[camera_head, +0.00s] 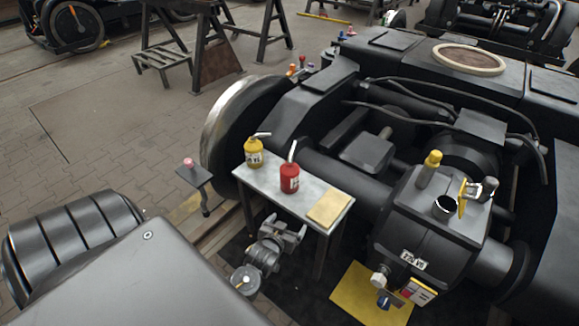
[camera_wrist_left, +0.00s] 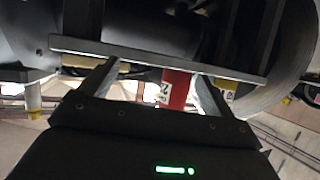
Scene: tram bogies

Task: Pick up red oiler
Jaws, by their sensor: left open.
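The red oiler (camera_head: 290,179), with a pale spout, stands upright on a small grey table (camera_head: 267,185), near its middle. My left gripper (camera_head: 286,228) is open and empty at the front left side of the table, apart from the oiler. In the left wrist view, which looks upside down, the red oiler (camera_wrist_left: 177,88) shows between the two spread fingers of my left gripper (camera_wrist_left: 155,80), beyond the table edge (camera_wrist_left: 150,58). Part of the oiler is hidden there by the table edge and gripper body. My right gripper is not in view.
A yellow oiler (camera_head: 254,153) stands to the left of the red one on the same table. A yellow pad (camera_head: 329,207) lies at the table's right end. The large dark bogie (camera_head: 340,150) and its wheel rise close behind the table. A gearbox (camera_head: 430,225) stands to the right.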

